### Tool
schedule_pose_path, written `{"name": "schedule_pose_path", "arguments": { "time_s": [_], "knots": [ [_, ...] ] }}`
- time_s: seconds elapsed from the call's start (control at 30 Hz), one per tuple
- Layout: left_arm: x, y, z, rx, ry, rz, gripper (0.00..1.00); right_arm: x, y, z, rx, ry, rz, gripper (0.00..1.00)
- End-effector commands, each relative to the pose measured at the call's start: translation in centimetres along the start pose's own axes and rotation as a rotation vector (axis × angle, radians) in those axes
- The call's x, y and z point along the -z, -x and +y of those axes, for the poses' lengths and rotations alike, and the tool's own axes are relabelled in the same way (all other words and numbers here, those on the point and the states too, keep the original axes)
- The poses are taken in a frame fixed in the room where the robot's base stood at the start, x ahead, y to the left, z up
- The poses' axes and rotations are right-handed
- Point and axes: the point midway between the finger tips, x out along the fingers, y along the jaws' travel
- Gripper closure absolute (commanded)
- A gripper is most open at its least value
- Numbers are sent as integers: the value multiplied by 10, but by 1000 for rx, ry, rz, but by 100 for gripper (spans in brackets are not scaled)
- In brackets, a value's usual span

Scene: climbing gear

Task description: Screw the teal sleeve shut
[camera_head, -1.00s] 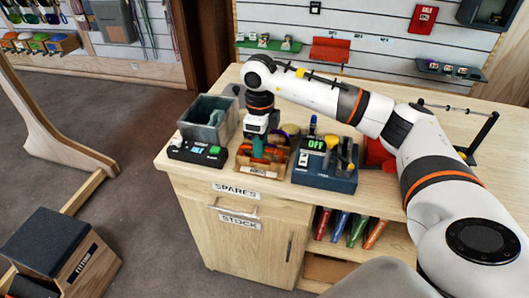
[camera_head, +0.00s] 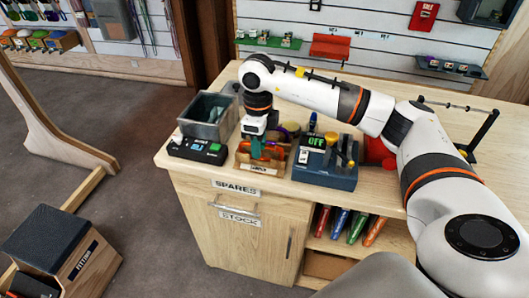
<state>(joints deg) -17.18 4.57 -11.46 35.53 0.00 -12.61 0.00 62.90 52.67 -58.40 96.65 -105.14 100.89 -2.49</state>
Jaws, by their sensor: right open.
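The teal sleeve (camera_head: 256,149) shows as a small teal piece in the wooden holder (camera_head: 246,161) on the counter, among orange and red gear (camera_head: 272,152). My right gripper (camera_head: 257,137) points down just above and behind it, and is open. Its fingertips are small and partly hidden, and I cannot tell whether they touch the sleeve. The sleeve is too small here to show how far it is screwed. My left gripper is not in view.
A grey bin (camera_head: 209,115) and a black device (camera_head: 197,150) stand left of the holder. A blue device reading OFF (camera_head: 325,170) stands close on the right. The counter (camera_head: 395,182) is bare at front right. A wall shelf (camera_head: 270,42) is behind.

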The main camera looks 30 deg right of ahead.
Motion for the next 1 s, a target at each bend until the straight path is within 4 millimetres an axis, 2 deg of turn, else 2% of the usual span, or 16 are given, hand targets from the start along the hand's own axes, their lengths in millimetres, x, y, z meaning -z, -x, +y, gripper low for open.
{"name": "schedule_pose_path", "arguments": {
  "time_s": [0.27, 1.0],
  "knots": [
    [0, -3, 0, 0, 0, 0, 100, 0, -4, -1, 1, 0, -1, 60],
    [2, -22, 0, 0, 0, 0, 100, 0, -29, -1, 2, 0, -1, 60]
  ]
}}
